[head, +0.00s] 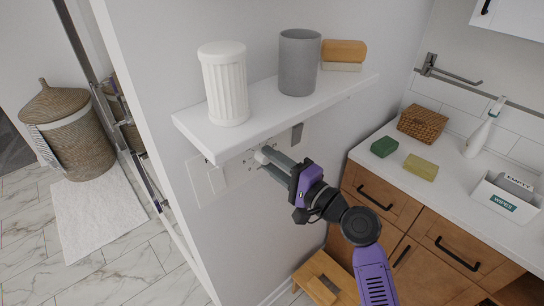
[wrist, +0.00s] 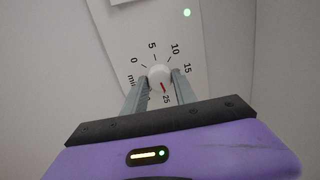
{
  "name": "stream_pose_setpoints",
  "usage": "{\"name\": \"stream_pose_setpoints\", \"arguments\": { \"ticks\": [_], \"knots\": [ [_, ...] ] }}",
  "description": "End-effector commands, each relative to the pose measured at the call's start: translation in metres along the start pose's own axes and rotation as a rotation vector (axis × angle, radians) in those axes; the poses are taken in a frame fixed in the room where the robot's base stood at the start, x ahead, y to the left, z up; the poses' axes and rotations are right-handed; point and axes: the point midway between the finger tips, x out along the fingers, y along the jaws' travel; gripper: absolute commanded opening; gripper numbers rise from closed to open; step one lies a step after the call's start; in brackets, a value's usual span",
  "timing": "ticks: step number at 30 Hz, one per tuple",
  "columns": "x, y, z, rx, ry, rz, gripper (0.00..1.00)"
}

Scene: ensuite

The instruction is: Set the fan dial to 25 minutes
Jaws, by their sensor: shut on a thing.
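The fan dial is a small white round knob (wrist: 159,75) on a white wall plate (wrist: 140,20), with a red pointer mark. The red mark points down and slightly right, at or very near the printed 25. The numbers 0, 5, 10 and 15 run around the upper side; the 20 is not visible, with the right finger in that area. My gripper (wrist: 158,82) is shut on the knob, one finger on each side. In the head view my gripper (head: 267,158) reaches the wall plate (head: 208,182) beneath the shelf; the knob is mostly hidden there.
A white shelf (head: 222,143) juts out just above my gripper, bearing a ribbed white canister (head: 224,85), a grey cup (head: 298,65) and a brush (head: 344,52). A counter (head: 455,190) with drawers stands to the right. A green light (wrist: 187,13) glows on the plate.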

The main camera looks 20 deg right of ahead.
Motion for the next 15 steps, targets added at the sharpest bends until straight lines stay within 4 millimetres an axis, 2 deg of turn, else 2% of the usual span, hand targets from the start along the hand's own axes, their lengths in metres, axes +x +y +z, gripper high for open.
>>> {"name": "stream_pose_setpoints", "arguments": {
  "ticks": [6, 15],
  "knots": [
    [-0.0001, 0.0016, 0.0008, 0.111, 0.003, -0.002, 0.0],
    [-0.0001, 0.0024, 0.0008, 0.172, 0.006, -0.006, 0.0]
  ]
}}
